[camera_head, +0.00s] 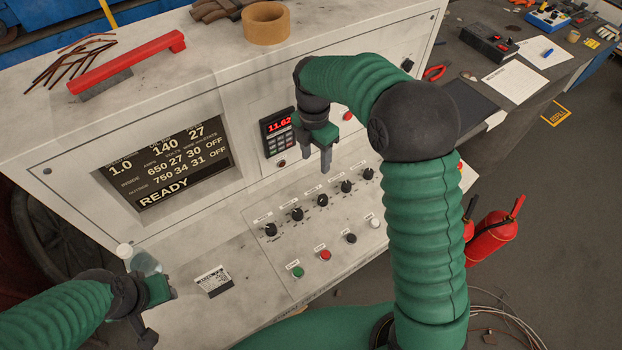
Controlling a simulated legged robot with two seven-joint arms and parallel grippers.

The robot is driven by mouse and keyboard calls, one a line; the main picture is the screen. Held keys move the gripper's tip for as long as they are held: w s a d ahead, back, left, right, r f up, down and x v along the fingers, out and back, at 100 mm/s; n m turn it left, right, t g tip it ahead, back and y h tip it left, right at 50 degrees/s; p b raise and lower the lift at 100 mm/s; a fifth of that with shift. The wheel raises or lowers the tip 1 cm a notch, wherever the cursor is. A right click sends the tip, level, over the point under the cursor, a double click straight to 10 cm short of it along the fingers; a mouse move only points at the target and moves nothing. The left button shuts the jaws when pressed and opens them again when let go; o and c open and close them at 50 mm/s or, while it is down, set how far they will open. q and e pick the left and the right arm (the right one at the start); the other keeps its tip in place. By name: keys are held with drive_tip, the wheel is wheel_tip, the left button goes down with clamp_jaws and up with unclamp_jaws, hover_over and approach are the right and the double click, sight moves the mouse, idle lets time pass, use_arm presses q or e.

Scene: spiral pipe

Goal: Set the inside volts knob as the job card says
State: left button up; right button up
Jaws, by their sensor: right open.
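The control panel has a row of several black knobs: one (271,229) at the left end, then (297,213), (322,199), (346,186) and one (369,173) at the right end. Their labels are too small to read, so I cannot tell which is inside volts. The display (168,163) reads INSIDE 650 27 30 OFF, OUTSIDE 750 34 31 OFF and READY. My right gripper (318,160) is open and empty, fingers down, above the knob row. My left gripper (155,318) is low at the left, its jaws unclear.
Green (298,272), red (326,255), black (351,238) and white (374,222) buttons sit below the knobs. A keypad unit (278,133) reads about 11.62. A tape roll (267,23) lies on the cabinet top.

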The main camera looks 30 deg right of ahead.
drive_tip(key=s+f, duration=0.2)
drive_tip(key=p, duration=0.1)
hover_over(324, 196)
drive_tip(key=f, duration=0.9)
drive_tip(key=shift+w+d+f, duration=0.1)
drive_tip(key=shift+d+f, duration=0.1)
drive_tip(key=shift+f, duration=0.1)
drive_tip(key=f, duration=0.2)
drive_tip(key=a+f, duration=0.1)
drive_tip(key=f, duration=0.1)
drive_tip(key=shift+a+p, duration=0.15)
drive_tip(key=shift+p, duration=0.25)
drive_tip(key=shift+s+a+f, duration=0.1)
drive_tip(key=shift+s, duration=0.2)
drive_tip(key=shift+w+d+f, duration=0.1)
drive_tip(key=shift+d+f, duration=0.05)
drive_tip(key=shift+d, duration=0.2)
drive_tip(key=shift+w+d+f, duration=0.1)
drive_tip(key=shift+d, duration=0.15)
drive_tip(key=c, duration=0.5)
drive_tip(key=shift+c, duration=1)
use_arm(q)
drive_tip(key=shift+s+d+r, duration=0.4)
drive_tip(key=shift+s+r, duration=0.05)
drive_tip(key=shift+r, duration=0.2)
drive_tip(key=shift+s+d+r, duration=0.4)
drive_tip(key=shift+r, duration=0.25)
use_arm(e)
drive_tip(key=shift+a, duration=0.25)
clamp_jaws()
